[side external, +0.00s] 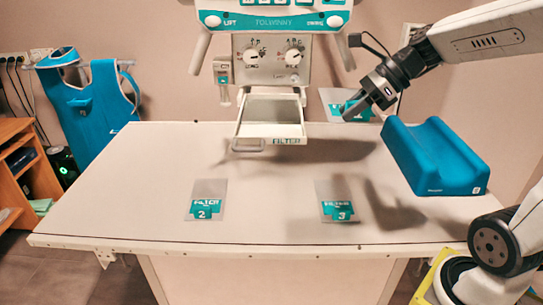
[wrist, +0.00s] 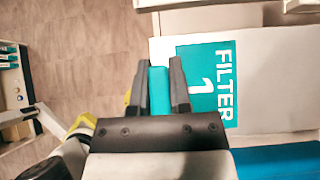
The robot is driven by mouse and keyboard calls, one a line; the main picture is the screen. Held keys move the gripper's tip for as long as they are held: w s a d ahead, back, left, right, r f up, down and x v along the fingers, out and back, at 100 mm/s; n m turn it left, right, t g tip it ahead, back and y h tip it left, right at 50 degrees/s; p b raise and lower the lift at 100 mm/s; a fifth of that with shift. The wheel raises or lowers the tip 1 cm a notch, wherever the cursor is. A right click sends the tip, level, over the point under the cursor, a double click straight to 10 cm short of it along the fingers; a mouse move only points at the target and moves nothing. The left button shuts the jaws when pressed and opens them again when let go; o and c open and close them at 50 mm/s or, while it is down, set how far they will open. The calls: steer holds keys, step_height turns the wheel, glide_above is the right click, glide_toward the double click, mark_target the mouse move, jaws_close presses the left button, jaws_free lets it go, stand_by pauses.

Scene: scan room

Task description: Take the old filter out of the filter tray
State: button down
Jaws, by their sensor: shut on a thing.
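The old filter, a grey plate with a teal label reading FILTER 1 (wrist: 205,82), is in my gripper (wrist: 160,75). The jaws are shut on its teal tab (wrist: 158,98). In the side external view the plate (side external: 331,99) is right of the filter tray and clear of it, partly behind my gripper (side external: 352,108). The filter tray (side external: 269,141) is pulled out under the machine's panel, and its inside looks empty.
Filter 2 (side external: 208,187) and filter 3 (side external: 336,188) lie flat on the white table (side external: 130,190). A blue grooved cushion (side external: 436,160) sits at the table's right. The left part of the table is clear. A blue apron (side external: 95,105) hangs on the wall behind.

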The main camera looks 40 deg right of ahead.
steer(key=shift+s+d, duration=0.4)
stand_by(0.5)
